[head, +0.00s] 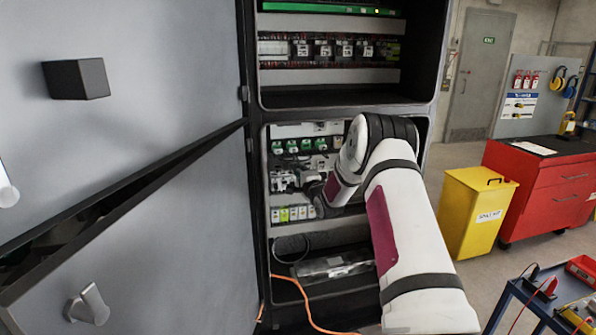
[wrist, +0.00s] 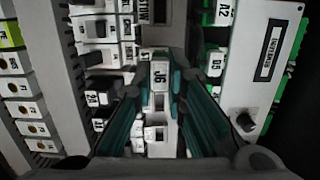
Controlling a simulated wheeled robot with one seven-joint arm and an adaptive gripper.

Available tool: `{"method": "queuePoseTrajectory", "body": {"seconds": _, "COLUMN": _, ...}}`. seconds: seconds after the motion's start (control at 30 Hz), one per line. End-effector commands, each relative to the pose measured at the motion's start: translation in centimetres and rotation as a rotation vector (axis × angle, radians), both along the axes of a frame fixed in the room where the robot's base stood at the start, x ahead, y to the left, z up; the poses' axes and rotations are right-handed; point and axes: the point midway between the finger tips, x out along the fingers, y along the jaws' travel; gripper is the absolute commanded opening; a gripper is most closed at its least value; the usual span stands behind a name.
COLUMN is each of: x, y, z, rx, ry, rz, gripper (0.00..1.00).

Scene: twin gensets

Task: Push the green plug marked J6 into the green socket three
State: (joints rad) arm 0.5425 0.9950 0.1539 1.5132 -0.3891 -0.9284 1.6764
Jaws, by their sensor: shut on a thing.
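The plug marked J6 (wrist: 159,76) is between the fingertips of my gripper (wrist: 160,88) in the wrist view. The gripper is shut on it; its label faces the camera, and its green body is mostly hidden. In the head view my gripper (head: 314,188) is inside the lower cabinet bay, small and dark against the equipment. A row of green connectors (head: 306,145) shows above and left of it. Green parts (wrist: 214,64) also show right of the plug in the wrist view. I cannot tell which is socket three, nor whether the plug touches a socket.
A white panel with a knob (wrist: 244,121) stands close on the right in the wrist view. Grey trunking (wrist: 62,75) and labelled modules (wrist: 36,107) are on the left. In the head view the open cabinet door (head: 190,220) bounds the left; an orange cable (head: 305,302) hangs below.

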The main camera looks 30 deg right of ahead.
Motion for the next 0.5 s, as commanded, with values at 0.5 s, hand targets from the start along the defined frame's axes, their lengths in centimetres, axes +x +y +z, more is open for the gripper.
{"method": "queuePoseTrajectory", "body": {"seconds": 0.5, "x": -1.8, "y": 0.4, "z": 0.1, "rx": 0.000, "ry": 0.001, "rz": 0.000, "gripper": 0.00}}
